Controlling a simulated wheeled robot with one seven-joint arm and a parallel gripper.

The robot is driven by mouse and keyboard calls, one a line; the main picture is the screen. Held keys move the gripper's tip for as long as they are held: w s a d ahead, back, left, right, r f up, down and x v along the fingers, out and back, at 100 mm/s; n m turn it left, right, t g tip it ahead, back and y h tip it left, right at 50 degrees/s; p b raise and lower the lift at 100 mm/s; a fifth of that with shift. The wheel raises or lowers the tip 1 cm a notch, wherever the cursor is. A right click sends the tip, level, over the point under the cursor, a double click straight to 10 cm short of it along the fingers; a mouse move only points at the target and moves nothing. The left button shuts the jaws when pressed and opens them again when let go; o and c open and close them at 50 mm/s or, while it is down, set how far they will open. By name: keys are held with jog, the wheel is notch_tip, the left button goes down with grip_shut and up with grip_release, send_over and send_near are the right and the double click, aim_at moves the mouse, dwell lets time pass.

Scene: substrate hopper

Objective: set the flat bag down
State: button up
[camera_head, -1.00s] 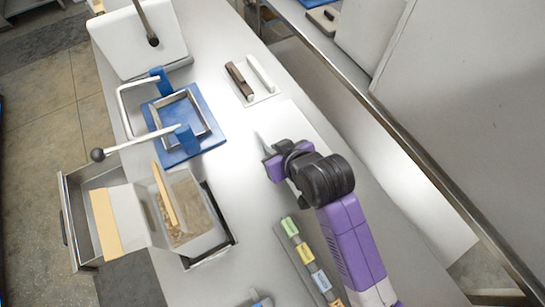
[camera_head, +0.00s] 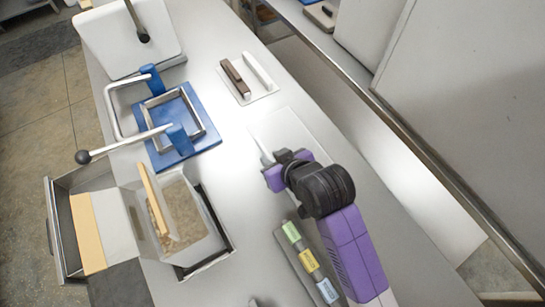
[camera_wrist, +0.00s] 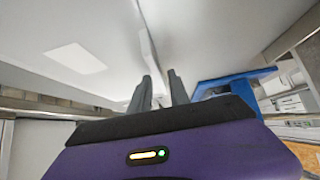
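My gripper (camera_head: 270,163) is over the middle of the grey-white table, pointing up and left in the head view. A thin pale sliver, which looks like the flat bag (camera_head: 261,147) seen nearly edge-on, sticks out from its fingertips. In the wrist view the two grey fingers (camera_wrist: 162,80) stand close together, with the thin pale bag (camera_wrist: 147,38) rising from between them. The bag blends with the white background, and I cannot tell whether its lower edge touches the table.
A pale rectangular outline (camera_head: 296,127) lies beside my gripper. A blue press (camera_head: 184,153) with a lever and an open hopper (camera_head: 208,262) stand to the left. A white pad (camera_head: 264,90) holds a dark bar and a white bar. A rack (camera_head: 297,265) of coloured labels lies in front.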

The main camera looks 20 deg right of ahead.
dwell(0.3)
jog(key=shift+s+r, duration=0.1)
jog(key=shift+r, duration=0.15)
jog(key=v, duration=1.1)
jog(key=shift+s+r, duration=0.25)
jog(key=shift+s, duration=0.05)
jog(key=shift+f, duration=0.1)
